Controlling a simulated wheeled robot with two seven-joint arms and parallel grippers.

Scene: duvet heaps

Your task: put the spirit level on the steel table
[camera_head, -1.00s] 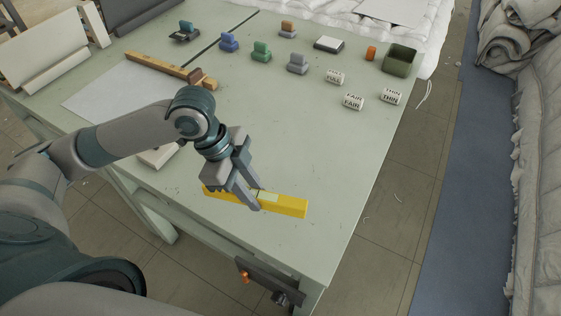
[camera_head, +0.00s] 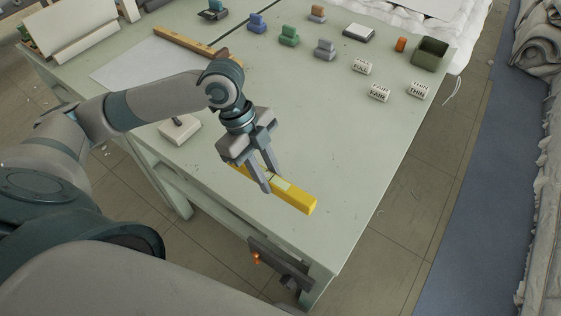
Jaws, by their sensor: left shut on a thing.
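The spirit level is a yellow bar (camera_head: 300,197) with a pale window near its middle, over the front corner of a pale green-topped table (camera_head: 350,140). My left gripper (camera_head: 272,183) is shut on it, with the fingers pointing down around its middle. The gripper hides part of the bar's far end. I cannot tell whether the bar touches the tabletop or is just above it. No table that looks plainly like bare steel shows. My right gripper is not in view.
A wooden bar (camera_head: 185,43) and paper lie at the left. The tabletop right of the level is clear; floor lies beyond its edge.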

